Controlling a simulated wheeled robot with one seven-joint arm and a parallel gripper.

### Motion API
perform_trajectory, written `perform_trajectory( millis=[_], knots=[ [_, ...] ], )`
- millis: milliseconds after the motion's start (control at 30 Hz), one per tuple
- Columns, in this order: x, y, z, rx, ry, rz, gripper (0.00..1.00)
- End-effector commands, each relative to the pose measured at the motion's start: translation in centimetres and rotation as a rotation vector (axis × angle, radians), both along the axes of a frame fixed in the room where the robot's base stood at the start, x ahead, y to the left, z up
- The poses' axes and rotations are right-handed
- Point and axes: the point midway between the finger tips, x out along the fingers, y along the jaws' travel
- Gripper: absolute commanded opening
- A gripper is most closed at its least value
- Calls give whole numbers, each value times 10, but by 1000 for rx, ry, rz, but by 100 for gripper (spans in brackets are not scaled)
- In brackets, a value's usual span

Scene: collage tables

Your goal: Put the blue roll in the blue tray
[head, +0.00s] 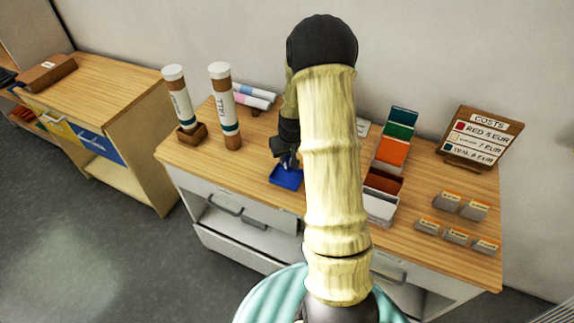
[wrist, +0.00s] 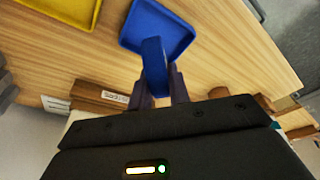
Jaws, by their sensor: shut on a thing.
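The blue tray (head: 286,178) lies on the table near its front edge, left of my arm. It also shows at the top of the wrist view (wrist: 180,32). My gripper (wrist: 161,86) is shut on the blue roll (wrist: 154,62), whose end overlaps the tray in the wrist view. In the head view my gripper (head: 288,157) is small and dark, just above the tray's back part. My arm hides some of the table to the right. I cannot tell whether the roll touches the tray.
Two tall brown tubes with white caps (head: 226,108) stand to the left. Pale rolls (head: 250,96) lie behind them. A row of coloured cards (head: 391,150), a costs sign (head: 480,137) and small card blocks (head: 455,237) are on the right. A yellow tray (wrist: 62,10) shows in the wrist view.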

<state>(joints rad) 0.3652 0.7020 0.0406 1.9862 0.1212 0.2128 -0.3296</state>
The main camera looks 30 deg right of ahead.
Motion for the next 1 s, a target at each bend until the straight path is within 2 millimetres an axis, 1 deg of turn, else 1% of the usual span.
perform_trajectory(
  millis=[100, 367, 467, 700, 800, 1000],
  knots=[
    [1, 0, -5, 1, -1, 0, 0],
    [1, 0, -6, 1, -1, 0, 0],
    [0, 0, -12, 1, 1, -1, 0],
    [0, 0, -42, 2, 2, 0, 0],
    [0, 0, -46, 1, -2, -1, 0],
    [1, 0, -46, 0, -2, 0, 0]
  ],
)
